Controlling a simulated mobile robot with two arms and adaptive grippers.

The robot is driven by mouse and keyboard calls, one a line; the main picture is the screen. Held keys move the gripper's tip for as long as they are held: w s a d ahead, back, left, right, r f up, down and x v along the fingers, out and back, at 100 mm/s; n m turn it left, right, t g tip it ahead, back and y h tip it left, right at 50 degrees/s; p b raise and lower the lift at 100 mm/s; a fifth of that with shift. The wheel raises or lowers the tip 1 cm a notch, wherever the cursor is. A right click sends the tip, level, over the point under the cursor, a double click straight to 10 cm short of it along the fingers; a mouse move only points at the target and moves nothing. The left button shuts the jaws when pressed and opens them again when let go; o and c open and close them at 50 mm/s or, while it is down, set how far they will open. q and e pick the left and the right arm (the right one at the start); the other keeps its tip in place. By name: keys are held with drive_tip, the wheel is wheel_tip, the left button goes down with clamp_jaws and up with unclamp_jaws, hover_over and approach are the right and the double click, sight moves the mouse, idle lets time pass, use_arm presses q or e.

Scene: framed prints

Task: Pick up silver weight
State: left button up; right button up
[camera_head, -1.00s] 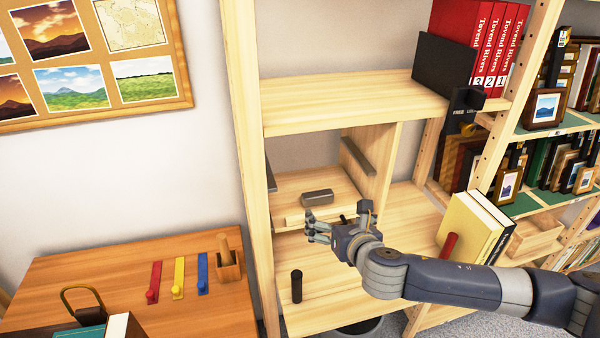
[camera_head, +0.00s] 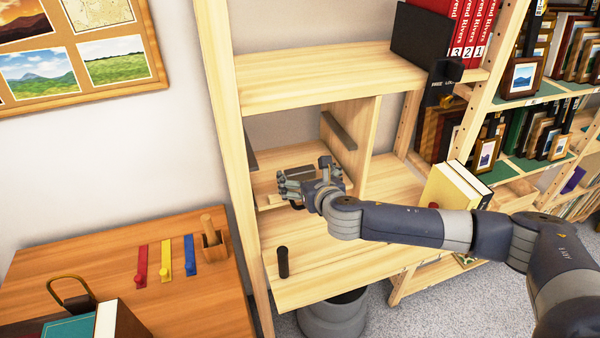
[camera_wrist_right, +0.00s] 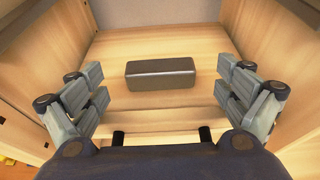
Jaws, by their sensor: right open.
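The silver weight (camera_wrist_right: 160,74) is a grey rectangular block lying on the wooden floor of a small compartment. In the head view its top (camera_head: 288,171) shows just behind my right gripper, which partly hides it. My right gripper (camera_head: 283,187) is open and empty at the mouth of the compartment. In the right wrist view its fingers (camera_wrist_right: 163,92) stand wide apart, left and right of the block, with gaps on both sides. The block lies ahead of the gripper, untouched. My left gripper is not in view.
The compartment has wooden side walls (camera_head: 352,135) and a shelf (camera_head: 315,75) above. A black cylinder (camera_head: 283,262) stands on the lower board. Yellow books (camera_head: 450,190) stand at right. A wooden desk (camera_head: 110,265) holds coloured strips at left.

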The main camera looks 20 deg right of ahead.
sight(300, 174)
drive_tip(key=shift+x, duration=1.1)
drive_tip(key=shift+w+f, duration=0.15)
drive_tip(key=shift+w, duration=0.05)
drive_tip(key=c, duration=1.4)
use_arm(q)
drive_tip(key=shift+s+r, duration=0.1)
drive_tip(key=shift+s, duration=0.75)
use_arm(e)
drive_tip(key=shift+w, duration=0.1)
